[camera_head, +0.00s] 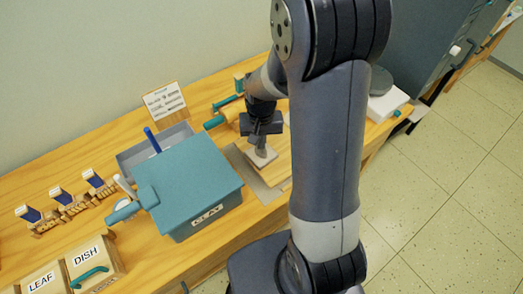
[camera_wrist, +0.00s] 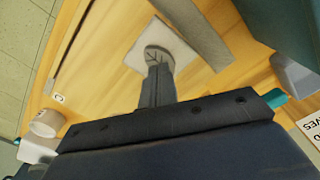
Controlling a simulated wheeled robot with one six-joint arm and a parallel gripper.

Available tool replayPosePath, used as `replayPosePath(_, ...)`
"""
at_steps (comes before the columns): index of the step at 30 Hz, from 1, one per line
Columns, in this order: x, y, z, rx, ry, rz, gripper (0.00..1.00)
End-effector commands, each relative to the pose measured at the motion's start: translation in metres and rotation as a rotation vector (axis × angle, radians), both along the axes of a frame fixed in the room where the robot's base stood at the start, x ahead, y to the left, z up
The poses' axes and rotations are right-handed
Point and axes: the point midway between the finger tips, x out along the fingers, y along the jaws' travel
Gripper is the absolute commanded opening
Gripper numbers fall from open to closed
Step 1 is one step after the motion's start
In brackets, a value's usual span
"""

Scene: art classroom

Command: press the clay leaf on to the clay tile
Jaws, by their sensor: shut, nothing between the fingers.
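The clay tile (camera_head: 262,158) is a pale square on a wooden board (camera_head: 277,170) in the head view, partly hidden by my gripper. In the wrist view the tile (camera_wrist: 183,58) lies flat on light wood. The clay leaf (camera_wrist: 153,49) is a small grey oval with vein lines, lying on the tile. My gripper (camera_head: 260,147) points down over the tile, its fingers shut with nothing between them. In the wrist view the fingertips (camera_wrist: 156,66) meet the near edge of the leaf; I cannot tell whether they touch it.
A teal-lidded CLAY box (camera_head: 190,170) stands left of the board. DISH (camera_head: 95,262) and LEAF (camera_head: 43,281) boxes are at the near left. A roller with teal handles (camera_head: 230,108) lies behind the board. A white block (camera_head: 390,104) stands at the right end.

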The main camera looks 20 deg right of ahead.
Motion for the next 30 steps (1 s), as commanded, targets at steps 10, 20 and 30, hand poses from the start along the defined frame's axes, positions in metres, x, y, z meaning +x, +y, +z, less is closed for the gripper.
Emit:
replayPosePath(10,0.0,0.0,0.0,0.0,0.0,0.0,0.0)
replayPosePath(20,0.0,0.0,-0.003,0.0,0.0,0.0,0.0)
replayPosePath(30,0.0,0.0,-0.013,0.0,0.0,0.0,0.0)
